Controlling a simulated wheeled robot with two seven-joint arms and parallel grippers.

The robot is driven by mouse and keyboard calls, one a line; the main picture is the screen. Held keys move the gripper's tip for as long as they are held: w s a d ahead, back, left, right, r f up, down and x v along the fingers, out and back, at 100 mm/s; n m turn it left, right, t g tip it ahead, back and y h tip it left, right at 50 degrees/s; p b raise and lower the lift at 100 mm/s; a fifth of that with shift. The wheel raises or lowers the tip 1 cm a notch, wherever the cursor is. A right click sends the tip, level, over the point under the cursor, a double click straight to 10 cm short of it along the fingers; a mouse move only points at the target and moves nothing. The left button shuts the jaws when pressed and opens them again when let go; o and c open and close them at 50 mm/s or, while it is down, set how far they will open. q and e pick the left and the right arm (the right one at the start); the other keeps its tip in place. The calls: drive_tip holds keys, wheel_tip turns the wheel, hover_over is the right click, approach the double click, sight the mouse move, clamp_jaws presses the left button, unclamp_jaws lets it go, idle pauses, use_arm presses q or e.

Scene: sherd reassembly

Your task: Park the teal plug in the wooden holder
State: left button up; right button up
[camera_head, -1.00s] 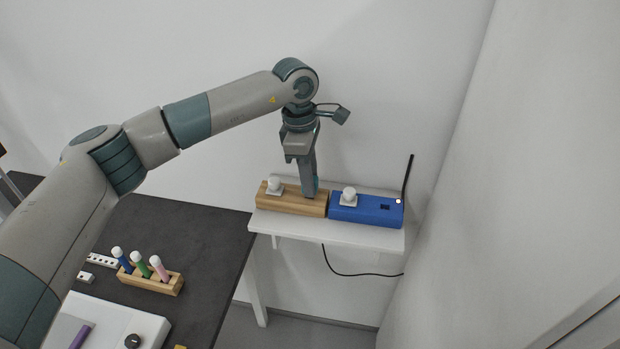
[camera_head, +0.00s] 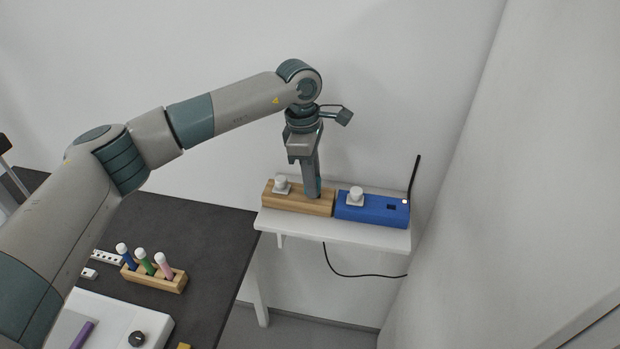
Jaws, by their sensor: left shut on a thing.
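The wooden holder (camera_head: 298,207) is a light wood block on a white wall shelf. A white knob-like plug on a square base (camera_head: 282,184) sits at its left part. My left gripper (camera_head: 313,194) points straight down over the right part of the holder, its tips at the holder's top. It is shut on the teal plug, which the fingers hide almost fully. I cannot tell how deep the plug sits in the holder. My right gripper is not in view.
A blue box (camera_head: 371,210) with a white knob, an antenna (camera_head: 415,177) and a dark socket stands right beside the holder on the white shelf (camera_head: 333,232). A wooden rack (camera_head: 157,279) with blue, green and pink pegs stands on the dark table (camera_head: 190,235).

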use_arm(q)
drive_tip(key=shift+s+a+f+b, duration=0.1)
drive_tip(key=shift+a+f+b, duration=0.1)
drive_tip(key=shift+f, duration=0.35)
drive_tip(key=shift+s+a+f+b, duration=0.1)
drive_tip(key=shift+f+b, duration=0.05)
drive_tip(key=shift+f, duration=0.4)
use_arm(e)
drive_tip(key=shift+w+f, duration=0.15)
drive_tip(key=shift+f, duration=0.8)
use_arm(q)
drive_tip(key=o, duration=1.1)
drive_tip(key=shift+w, duration=0.15)
drive_tip(key=o, duration=0.4)
drive_tip(key=shift+r, duration=0.2)
drive_tip(key=shift+w+d+r+p, duration=0.1)
drive_tip(key=shift+d+r+p, duration=0.15)
drive_tip(key=shift+r, duration=0.9)
drive_tip(key=shift+d+r+p, duration=0.1)
drive_tip(key=shift+r+p, duration=0.2)
drive_tip(key=shift+r, duration=0.8)
drive_tip(key=shift+w+d+r+p, duration=0.1)
drive_tip(key=shift+d+r+p, duration=0.15)
drive_tip(key=shift+r, duration=0.9)
drive_tip(key=shift+d+r, duration=0.1)
drive_tip(key=shift+r, duration=0.45)
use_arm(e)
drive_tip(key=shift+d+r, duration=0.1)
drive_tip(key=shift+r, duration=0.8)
